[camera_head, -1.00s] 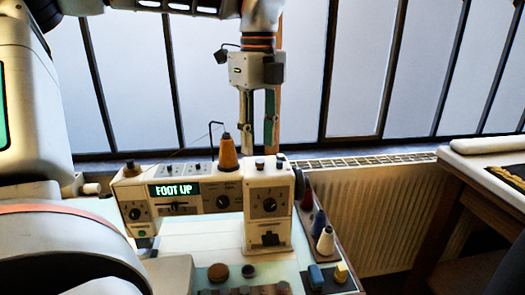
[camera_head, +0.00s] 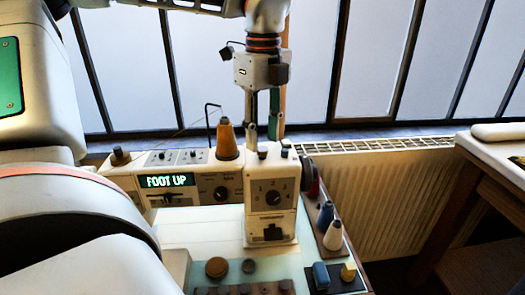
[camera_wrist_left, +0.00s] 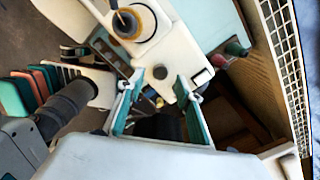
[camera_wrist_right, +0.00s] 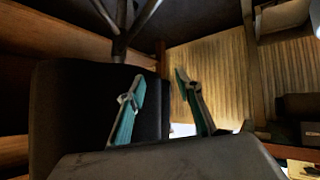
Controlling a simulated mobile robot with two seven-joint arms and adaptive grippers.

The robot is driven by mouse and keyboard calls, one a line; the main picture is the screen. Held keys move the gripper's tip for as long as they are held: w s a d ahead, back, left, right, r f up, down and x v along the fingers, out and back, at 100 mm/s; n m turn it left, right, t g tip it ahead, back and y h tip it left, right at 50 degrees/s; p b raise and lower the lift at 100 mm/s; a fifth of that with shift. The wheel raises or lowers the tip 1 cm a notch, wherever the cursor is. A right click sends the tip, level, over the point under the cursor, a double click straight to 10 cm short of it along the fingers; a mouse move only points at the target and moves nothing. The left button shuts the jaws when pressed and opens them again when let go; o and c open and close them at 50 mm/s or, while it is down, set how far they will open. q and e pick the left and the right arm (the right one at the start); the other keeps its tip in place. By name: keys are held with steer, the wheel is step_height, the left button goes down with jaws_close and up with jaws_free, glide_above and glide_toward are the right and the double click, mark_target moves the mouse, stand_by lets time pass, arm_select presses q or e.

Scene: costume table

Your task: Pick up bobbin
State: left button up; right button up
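I cannot tell for sure which item is the bobbin. Small round pieces lie on the table in front of the sewing machine (camera_head: 222,208): a brown disc (camera_head: 216,268) and a smaller dark disc (camera_head: 249,266). An orange thread cone (camera_head: 226,142) stands on the machine. My left gripper (camera_head: 264,132) points down at the machine's far side, its tips partly hidden behind the machine's top. In the left wrist view my left gripper (camera_wrist_left: 159,79) is open, with nothing seen held between the fingers. My right gripper (camera_wrist_right: 160,82) is open and empty, away from the table.
A blue cone (camera_head: 326,214) and a white cone (camera_head: 333,236) stand right of the machine. A radiator (camera_head: 385,200) and another table (camera_head: 495,160) are to the right.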

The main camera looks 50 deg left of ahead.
mark_target(263, 153)
arm_select(q)
step_height(263, 153, down, 2)
steer(key=shift+f, duration=0.15)
steer(key=c, duration=0.8)
steer(key=shift+w+r, duration=0.1)
steer(key=shift+r, duration=0.65)
step_height(263, 153, up, 19)
steer(key=shift+f+p, duration=0.2)
steer(key=shift+p, duration=0.95)
